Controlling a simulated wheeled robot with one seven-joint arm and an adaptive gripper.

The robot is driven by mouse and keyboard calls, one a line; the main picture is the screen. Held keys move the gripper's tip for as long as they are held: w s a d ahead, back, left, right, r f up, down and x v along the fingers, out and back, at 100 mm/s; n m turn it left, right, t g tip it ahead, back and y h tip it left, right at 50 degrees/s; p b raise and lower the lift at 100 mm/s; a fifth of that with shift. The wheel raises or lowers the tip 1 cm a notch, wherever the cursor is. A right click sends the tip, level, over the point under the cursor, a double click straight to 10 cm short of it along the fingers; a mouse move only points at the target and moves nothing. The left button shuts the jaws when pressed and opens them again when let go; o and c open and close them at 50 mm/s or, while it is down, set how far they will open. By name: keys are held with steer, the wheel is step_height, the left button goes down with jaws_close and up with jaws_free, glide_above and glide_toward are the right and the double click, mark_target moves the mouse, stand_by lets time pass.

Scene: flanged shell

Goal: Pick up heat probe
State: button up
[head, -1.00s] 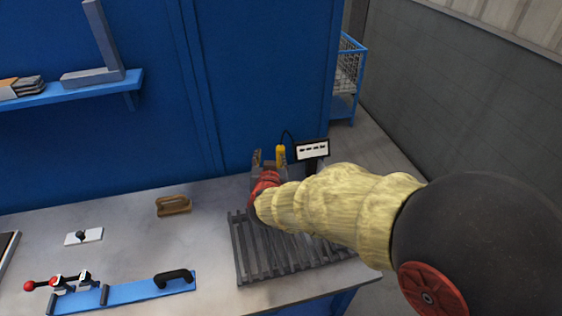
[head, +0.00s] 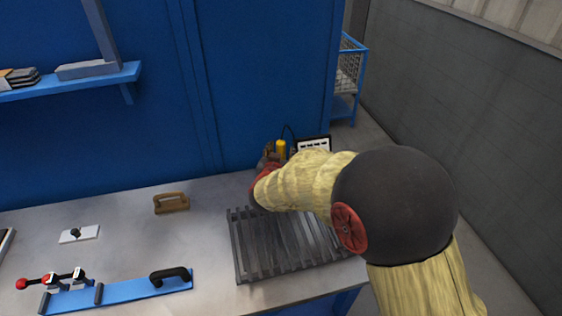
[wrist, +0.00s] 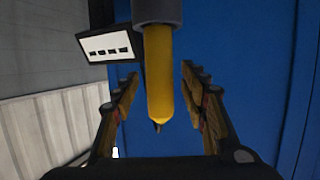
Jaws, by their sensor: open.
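The heat probe (head: 281,149) has a yellow handle and stands near the back of the bench by the blue wall. In the wrist view the yellow handle (wrist: 159,75) lies between the two open fingers of my gripper (wrist: 160,100), with a gap on either side. A grey part shows at one end of the handle and a dark tip at the other. In the head view my gripper (head: 268,158) is at the probe, partly hidden by my own arm. The probe's lower part is hidden there.
A white display panel (head: 313,144) on a dark unit is just right of the probe, with a dark cable between. A slatted grey rack (head: 250,262) lies in front. A wooden-handled block (head: 171,203) and a blue fixture (head: 130,291) are to the left.

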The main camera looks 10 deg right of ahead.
steer(key=c, duration=0.3)
steer(key=c, duration=0.8)
jaws_close()
